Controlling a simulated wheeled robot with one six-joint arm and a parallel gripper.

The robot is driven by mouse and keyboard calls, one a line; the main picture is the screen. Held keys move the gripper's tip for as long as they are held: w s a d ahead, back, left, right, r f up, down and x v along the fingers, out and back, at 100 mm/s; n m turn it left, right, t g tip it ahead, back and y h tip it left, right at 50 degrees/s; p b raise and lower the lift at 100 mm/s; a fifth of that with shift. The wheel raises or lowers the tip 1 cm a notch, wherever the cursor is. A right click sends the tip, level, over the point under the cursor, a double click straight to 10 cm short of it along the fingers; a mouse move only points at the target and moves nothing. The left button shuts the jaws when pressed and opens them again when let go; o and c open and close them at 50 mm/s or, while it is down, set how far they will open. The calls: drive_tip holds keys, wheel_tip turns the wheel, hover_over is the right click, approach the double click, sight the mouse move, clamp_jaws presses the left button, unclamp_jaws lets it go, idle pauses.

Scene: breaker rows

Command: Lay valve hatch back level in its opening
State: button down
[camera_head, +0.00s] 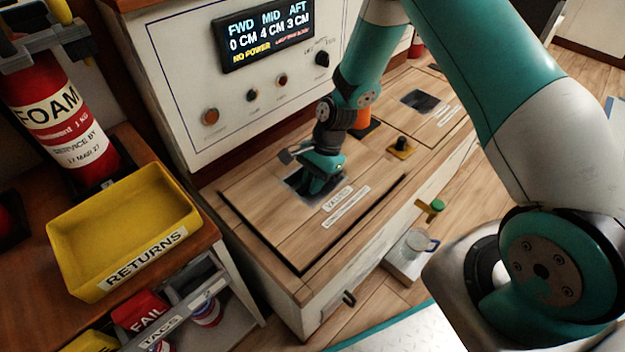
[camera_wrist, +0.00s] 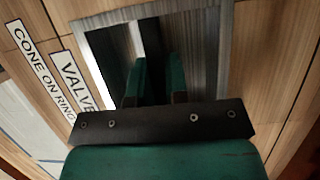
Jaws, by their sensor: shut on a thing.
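The valve hatch (camera_head: 270,224) is a wooden panel on top of the low bench, with a label reading VALVE and a metal-lined recess. Dark gaps show along its front and left edges. I cannot tell whether it lies fully level. My gripper (camera_head: 314,187) reaches down into the recess. In the wrist view my gripper (camera_wrist: 158,82) has its two green fingers close about a dark bar (camera_wrist: 150,38) in the recess of the hatch (camera_wrist: 215,12). The fingertips and the contact are partly hidden in shadow.
A second panel with a dark recess (camera_head: 421,101) lies farther back. A control cabinet (camera_head: 262,95) rises behind.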

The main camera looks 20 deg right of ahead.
drive_tip(key=shift+f+b, duration=0.35)
drive_tip(key=shift+f, duration=0.4)
drive_tip(key=c, duration=1.2)
unclamp_jaws()
drive_tip(key=shift+o, duration=0.8)
drive_tip(key=shift+f, duration=0.1)
drive_tip(key=p+v, duration=0.5)
drive_tip(key=v, duration=1.2)
drive_tip(key=shift+r+p, duration=0.3)
